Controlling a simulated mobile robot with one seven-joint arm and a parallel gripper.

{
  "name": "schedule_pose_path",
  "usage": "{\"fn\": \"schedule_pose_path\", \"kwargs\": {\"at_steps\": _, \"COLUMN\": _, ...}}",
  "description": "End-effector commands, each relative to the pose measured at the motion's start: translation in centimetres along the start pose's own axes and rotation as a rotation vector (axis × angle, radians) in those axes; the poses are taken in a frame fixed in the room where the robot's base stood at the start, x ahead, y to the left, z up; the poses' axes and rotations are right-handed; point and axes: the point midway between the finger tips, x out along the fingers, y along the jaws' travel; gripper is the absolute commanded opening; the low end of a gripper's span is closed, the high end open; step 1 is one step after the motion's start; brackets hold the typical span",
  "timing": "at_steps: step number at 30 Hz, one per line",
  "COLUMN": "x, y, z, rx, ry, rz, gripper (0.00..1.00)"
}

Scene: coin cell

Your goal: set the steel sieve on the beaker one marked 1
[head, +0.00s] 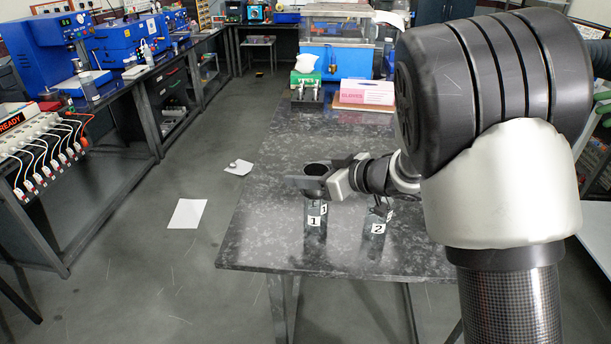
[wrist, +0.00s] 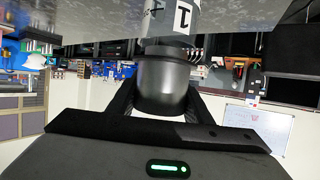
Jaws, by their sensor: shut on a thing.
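The steel sieve, a dark cup, shows between my gripper's fingers in the head view (head: 317,168) and the wrist view (wrist: 164,82). My gripper (head: 316,184) is shut on it; the fingers also show in the wrist view (wrist: 160,103). Beaker one (head: 316,240), a clear grey glass with white 1 labels, stands on the dark table directly below the sieve. Its label side also shows in the wrist view (wrist: 170,22), close against the sieve's lower end. I cannot tell whether the sieve rests on the rim. The gripper hides part of the sieve.
A pink glove box (head: 366,92) and a green tissue box (head: 305,80) stand at the back. The table's left side is clear.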

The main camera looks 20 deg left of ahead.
Motion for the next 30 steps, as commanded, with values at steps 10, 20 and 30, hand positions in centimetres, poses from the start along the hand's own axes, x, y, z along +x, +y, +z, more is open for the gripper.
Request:
{"fn": "schedule_pose_path", "kwargs": {"at_steps": 10, "x": 0.1, "y": 0.1, "z": 0.3, "rx": 0.001, "ry": 0.002, "rz": 0.001, "gripper": 0.22}}
{"fn": "schedule_pose_path", "kwargs": {"at_steps": 20, "x": 0.2, "y": 0.0, "z": 0.5, "rx": 0.0, "ry": 0.001, "rz": 0.001, "gripper": 0.64}}
{"fn": "schedule_pose_path", "kwargs": {"at_steps": 30, "x": -1.2, "y": 0.2, "z": -0.3, "rx": 0.0, "ry": 0.002, "rz": 0.004, "gripper": 0.64}}
